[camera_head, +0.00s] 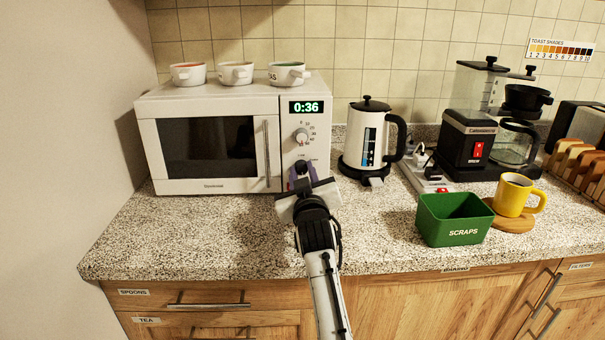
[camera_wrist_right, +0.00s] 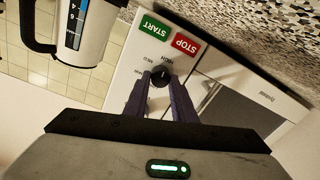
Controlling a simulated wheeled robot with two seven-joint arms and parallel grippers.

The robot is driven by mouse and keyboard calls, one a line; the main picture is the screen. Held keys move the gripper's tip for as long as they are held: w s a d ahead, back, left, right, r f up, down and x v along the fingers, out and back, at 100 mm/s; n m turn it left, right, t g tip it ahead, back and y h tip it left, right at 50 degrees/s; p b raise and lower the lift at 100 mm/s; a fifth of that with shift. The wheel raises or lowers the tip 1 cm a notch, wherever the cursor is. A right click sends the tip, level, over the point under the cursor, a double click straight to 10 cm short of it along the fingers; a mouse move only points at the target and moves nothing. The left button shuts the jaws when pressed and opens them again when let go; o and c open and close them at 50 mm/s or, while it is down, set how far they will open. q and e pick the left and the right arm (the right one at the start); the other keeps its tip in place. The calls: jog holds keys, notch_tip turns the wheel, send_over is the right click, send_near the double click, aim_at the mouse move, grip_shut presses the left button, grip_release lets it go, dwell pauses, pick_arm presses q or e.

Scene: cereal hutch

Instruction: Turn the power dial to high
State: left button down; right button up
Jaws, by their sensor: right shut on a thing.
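The white microwave (camera_head: 212,108) stands at the back left of the counter, its display reading 0:36. Its lower dark round knob, the power dial (camera_wrist_right: 160,75), is on the control panel with small printed labels around it; the microwave appears upside down in the right wrist view. My right gripper (camera_head: 302,180) is at the panel's lower part. In the right wrist view its two purple fingers (camera_wrist_right: 163,88) are closed on the dial's sides. The dial's pointer is too small to read. My left gripper is not in view.
A timer knob (camera_head: 301,135) sits above the dial. Green START (camera_wrist_right: 154,27) and red STOP (camera_wrist_right: 186,44) buttons are below it on the panel. Cups (camera_head: 236,73) stand on top. A white kettle (camera_head: 361,139) stands just right; a green scraps bin (camera_head: 436,226) is at front right.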

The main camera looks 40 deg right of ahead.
jog(key=shift+f, duration=0.1)
jog(key=o, duration=1.1)
jog(key=shift+c, duration=0.2)
notch_tip(320, 180, up, 10)
jog(key=shift+r, duration=0.1)
